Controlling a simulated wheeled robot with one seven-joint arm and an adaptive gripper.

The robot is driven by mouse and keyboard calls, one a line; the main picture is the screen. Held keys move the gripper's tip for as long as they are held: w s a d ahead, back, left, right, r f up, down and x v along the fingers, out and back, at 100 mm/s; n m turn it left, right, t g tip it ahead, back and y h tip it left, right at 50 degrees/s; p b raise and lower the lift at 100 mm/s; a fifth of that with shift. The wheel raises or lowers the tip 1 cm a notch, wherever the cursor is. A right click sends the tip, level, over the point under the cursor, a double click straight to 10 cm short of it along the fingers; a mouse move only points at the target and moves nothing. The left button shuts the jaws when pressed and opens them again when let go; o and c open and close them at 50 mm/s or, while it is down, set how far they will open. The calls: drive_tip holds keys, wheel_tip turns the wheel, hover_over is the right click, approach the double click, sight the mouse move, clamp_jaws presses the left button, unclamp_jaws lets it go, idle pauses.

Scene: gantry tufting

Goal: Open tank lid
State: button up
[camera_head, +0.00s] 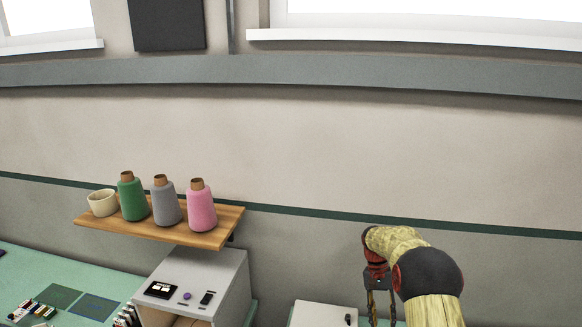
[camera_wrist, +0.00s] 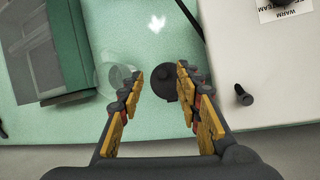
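In the wrist view my gripper (camera_wrist: 160,82) is open, with its yellow-and-dark fingers spread apart. A dark round cap or knob (camera_wrist: 168,86) shows between the fingertips, closer to the right finger, beside the left edge of a white box (camera_wrist: 265,65). I cannot tell whether a finger touches it, nor whether it is the tank lid. A black peg (camera_wrist: 243,95) stands on the white box. In the head view my gripper (camera_head: 379,303) points down at the right of the white box (camera_head: 318,315), its tips cut off by the frame.
A clear glass-like round vessel (camera_wrist: 118,80) stands by the left finger on the green surface (camera_wrist: 140,30). A dark green box (camera_wrist: 55,50) is at the left. In the head view, a shelf (camera_head: 215,236) holds thread cones and a cup (camera_head: 102,203), above a grey cabinet (camera_head: 195,275).

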drive_tip(key=s+a+r+n+t+b, duration=0.1)
drive_tip(key=s+a+r+t+b, duration=0.2)
drive_tip(key=s, duration=0.9)
drive_tip(key=s+a+r+n+t+y+b, duration=0.1)
drive_tip(key=s+a+r+t+b, duration=0.3)
drive_tip(key=s+b, duration=0.4)
drive_tip(key=s+a+r+n+t+b, duration=0.3)
drive_tip(key=s+r+b, duration=0.1)
drive_tip(key=s, duration=1.1)
drive_tip(key=shift+s+a+b, duration=0.3)
drive_tip(key=shift+a+b, duration=0.1)
drive_tip(key=shift+b, duration=0.25)
drive_tip(key=shift+w+r, duration=0.1)
drive_tip(key=shift+r, duration=0.05)
